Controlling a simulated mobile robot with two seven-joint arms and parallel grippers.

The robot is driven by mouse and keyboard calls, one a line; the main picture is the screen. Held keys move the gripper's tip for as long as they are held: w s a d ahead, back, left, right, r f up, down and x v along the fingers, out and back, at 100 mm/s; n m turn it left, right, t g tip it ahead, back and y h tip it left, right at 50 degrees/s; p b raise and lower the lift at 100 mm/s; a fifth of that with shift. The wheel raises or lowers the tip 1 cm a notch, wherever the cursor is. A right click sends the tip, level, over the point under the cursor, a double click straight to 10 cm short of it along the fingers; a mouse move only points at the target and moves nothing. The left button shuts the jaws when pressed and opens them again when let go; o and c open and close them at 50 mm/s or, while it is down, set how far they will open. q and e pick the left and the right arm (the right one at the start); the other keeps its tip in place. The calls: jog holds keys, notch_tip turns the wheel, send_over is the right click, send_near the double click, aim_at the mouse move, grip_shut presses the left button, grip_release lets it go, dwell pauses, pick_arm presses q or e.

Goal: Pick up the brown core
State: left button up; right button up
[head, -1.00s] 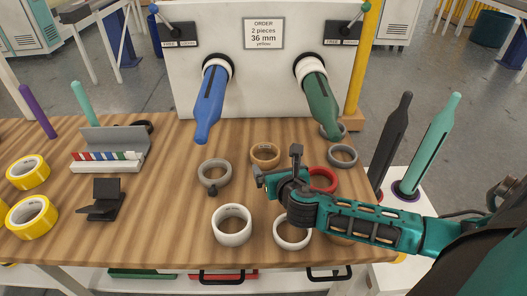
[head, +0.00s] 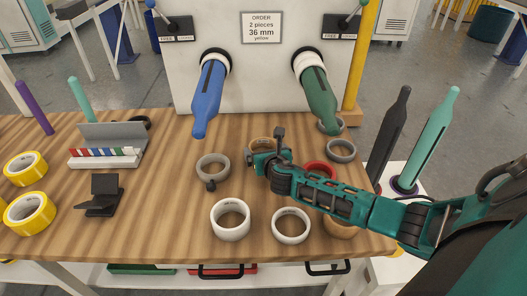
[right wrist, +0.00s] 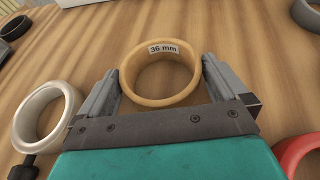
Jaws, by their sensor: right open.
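A brown core (head: 261,143) lies on the table, partly hidden behind my right gripper (head: 258,160) in the head view. In the right wrist view the brown core (right wrist: 132,81) shows as a tan ring with a "36 mm" label on its inner wall. My right gripper (right wrist: 161,70) is open, with one finger on either side of the core's near part. I cannot tell whether the fingers touch it. Another brown ring (head: 341,231) shows partly behind my right forearm. My left gripper is not in view.
A grey ring (head: 212,166) lies left of the gripper and a red ring (head: 319,167) right of it. Two white rings (head: 231,220) (head: 291,226) stand in front. Blue (head: 208,100) and green (head: 318,95) spindles project above the table's back.

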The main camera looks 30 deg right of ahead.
jog(key=shift+w+f, duration=0.1)
jog(key=shift+w, duration=0.2)
jog(key=shift+d, duration=0.1)
jog(key=c, duration=0.7)
